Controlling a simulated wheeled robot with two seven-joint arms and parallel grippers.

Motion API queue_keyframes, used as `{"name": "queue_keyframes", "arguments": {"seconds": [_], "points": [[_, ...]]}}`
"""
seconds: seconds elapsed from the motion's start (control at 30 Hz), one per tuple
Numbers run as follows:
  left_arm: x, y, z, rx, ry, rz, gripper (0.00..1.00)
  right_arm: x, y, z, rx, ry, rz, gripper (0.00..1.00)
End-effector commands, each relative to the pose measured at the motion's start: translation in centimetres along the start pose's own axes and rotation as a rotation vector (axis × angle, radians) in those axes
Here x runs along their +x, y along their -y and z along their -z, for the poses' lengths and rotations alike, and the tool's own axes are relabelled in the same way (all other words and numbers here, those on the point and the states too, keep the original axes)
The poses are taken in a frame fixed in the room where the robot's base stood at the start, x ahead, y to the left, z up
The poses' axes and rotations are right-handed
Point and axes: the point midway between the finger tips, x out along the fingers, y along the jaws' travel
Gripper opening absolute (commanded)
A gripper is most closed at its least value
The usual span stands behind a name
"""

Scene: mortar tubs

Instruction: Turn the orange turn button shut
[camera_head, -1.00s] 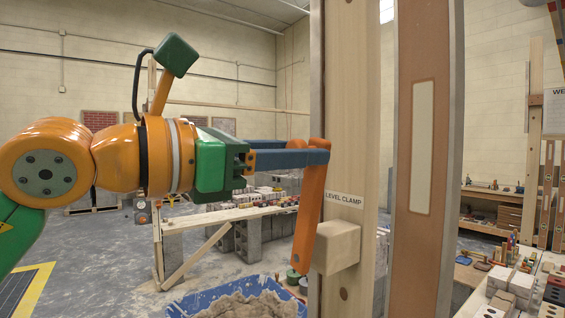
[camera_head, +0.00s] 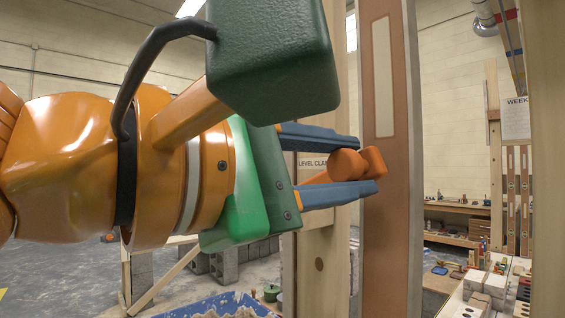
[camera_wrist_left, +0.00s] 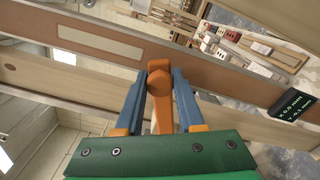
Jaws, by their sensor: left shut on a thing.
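The orange turn button (camera_head: 345,163) is mounted on the wooden post (camera_head: 325,250). It now lies roughly level, its end pointing right over the left edge of the brown level (camera_head: 390,215). My left gripper (camera_head: 364,166) is shut on the button, one blue-grey finger above it and one below. In the left wrist view, the button (camera_wrist_left: 160,82) sits between the two fingers. The "LEVEL CLAMP" label (camera_head: 311,163) is partly hidden behind the fingers. I cannot tell whether the button presses on the level. My right gripper is not in view.
A blue tub (camera_head: 225,306) of mortar stands low in front of the post. A table with bricks (camera_head: 490,285) is at the lower right. A dark box with a readout (camera_wrist_left: 293,103) sits on the right in the left wrist view.

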Motion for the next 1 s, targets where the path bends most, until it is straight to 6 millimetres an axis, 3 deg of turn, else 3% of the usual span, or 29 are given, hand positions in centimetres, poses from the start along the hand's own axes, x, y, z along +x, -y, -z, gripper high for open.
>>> {"name": "queue_keyframes", "arguments": {"seconds": [0.1, 0.4, 1.0], "points": [[0.0, 2.0, 0.3, 0.097, 0.000, 0.000, 0.00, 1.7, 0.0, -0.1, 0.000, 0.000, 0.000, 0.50], [0.0, 4.8, 0.8, 0.297, -0.001, 0.001, 0.00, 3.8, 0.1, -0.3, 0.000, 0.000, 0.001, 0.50], [0.0, 6.2, 1.4, 0.424, -0.001, 0.005, 0.00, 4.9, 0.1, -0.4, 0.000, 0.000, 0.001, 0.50]]}}
